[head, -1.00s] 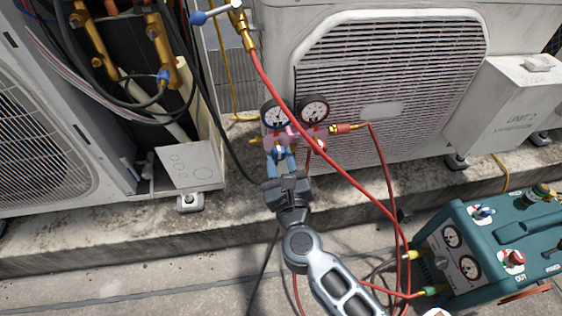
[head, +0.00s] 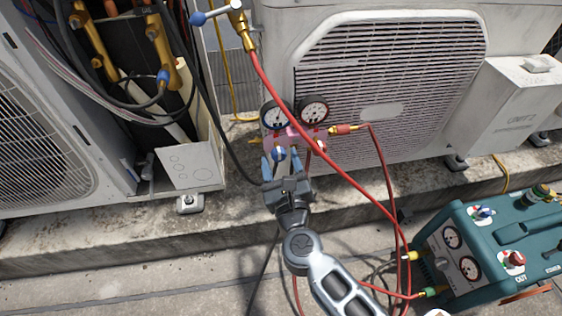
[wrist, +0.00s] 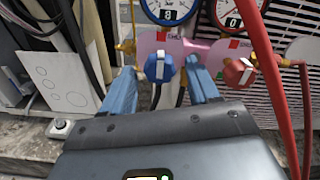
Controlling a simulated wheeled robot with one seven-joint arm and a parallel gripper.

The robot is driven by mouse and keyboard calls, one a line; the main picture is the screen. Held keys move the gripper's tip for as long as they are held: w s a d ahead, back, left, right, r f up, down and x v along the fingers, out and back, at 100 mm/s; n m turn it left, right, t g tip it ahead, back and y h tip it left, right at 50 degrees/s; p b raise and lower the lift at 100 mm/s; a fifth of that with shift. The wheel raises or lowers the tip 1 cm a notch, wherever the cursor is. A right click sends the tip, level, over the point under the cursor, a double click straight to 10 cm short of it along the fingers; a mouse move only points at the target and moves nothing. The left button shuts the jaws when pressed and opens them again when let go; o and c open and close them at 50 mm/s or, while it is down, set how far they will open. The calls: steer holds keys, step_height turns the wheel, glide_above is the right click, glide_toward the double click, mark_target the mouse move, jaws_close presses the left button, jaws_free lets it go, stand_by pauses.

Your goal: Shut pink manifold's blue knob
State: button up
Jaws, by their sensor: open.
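The pink manifold (head: 297,137) hangs in front of the right condenser unit, with two round gauges on top. It also shows in the wrist view (wrist: 201,51). Its blue knob (wrist: 159,66), with a white bar on its face, is at the lower left; the head view shows it too (head: 278,154). Its red knob (wrist: 238,72) is to the right. My gripper (head: 281,162) is open, with blue fingers spread to the left and right of the blue knob. In the wrist view the fingertips (wrist: 160,80) appear apart from the knob, with gaps on both sides.
A red hose (head: 322,155) runs diagonally down past the manifold's right side. A teal machine (head: 497,240) with its own blue and red knobs stands at the lower right. A concrete ledge (head: 120,235) runs beneath the condensers. An open-sided unit with pipes (head: 150,90) is at the left.

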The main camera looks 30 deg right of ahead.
steer(key=v, duration=0.7)
steer(key=shift+s+p, duration=0.35)
steer(key=shift+a, duration=0.1)
steer(key=s+d+r+m+g+y, duration=0.1)
steer(key=s+r+m+y, duration=0.35)
steer(key=s+m, duration=1.25)
steer(key=s+d+r+m+g+y, duration=0.15)
steer(key=s+r+m, duration=0.65)
steer(key=s+m, duration=0.8)
step_height(320, 180, up, 28)
steer(key=w+m+p, duration=0.2)
steer(key=p, duration=2.7)
steer(key=shift+d+r, duration=0.2)
steer(key=shift+r, duration=0.05)
